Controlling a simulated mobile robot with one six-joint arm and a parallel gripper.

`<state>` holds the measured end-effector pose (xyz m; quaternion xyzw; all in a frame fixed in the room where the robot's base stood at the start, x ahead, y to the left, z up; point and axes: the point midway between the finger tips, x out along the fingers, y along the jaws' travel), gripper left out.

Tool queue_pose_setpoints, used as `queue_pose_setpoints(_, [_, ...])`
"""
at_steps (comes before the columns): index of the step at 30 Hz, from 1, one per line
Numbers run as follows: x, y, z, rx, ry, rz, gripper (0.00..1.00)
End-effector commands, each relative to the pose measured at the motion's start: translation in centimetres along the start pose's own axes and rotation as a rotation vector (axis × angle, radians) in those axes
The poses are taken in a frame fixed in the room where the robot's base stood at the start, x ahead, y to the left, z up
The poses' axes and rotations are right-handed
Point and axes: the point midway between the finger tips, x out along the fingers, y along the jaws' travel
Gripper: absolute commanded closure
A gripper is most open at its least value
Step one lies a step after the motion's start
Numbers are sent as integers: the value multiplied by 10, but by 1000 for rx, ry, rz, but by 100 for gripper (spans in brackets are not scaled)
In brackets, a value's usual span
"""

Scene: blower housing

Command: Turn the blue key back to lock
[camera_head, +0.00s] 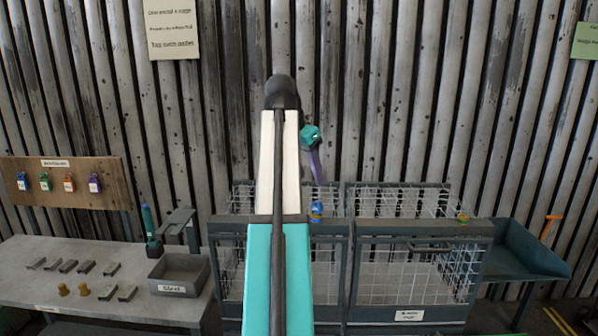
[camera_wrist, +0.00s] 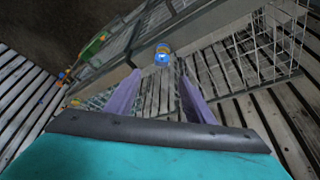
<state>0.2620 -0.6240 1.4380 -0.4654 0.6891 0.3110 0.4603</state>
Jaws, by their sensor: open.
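In the wrist view the blue key (camera_wrist: 162,52) shows just beyond and between my fingertips, in front of the cage's grey frame. My gripper (camera_head: 318,182) has purple fingers and points down, just above the key in the head view. In the wrist view my gripper (camera_wrist: 160,76) is open, with its two fingers apart and nothing between them. The key's exact turn angle is too small to tell.
The wire cage (camera_head: 402,230) has grey framed front panels. A second orange-yellow fitting (camera_head: 463,216) sits at its right. A board (camera_head: 75,183) with several coloured tags hangs at left above a workbench (camera_head: 130,303) with metal blocks and a grey bin (camera_head: 179,274). A teal chute (camera_head: 520,250) stands right.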

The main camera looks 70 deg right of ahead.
Motion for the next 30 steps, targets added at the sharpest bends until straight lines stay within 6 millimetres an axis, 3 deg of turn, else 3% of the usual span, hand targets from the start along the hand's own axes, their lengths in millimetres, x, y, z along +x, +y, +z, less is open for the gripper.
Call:
queue_pose_setpoints(7, [-2,-7,8,-15,0,-6,52])
queue_pose_setpoints(13, [8,-9,11,-19,-1,-7,52])
queue_pose_setpoints(30, [77,-10,12,-21,-1,-7,52])
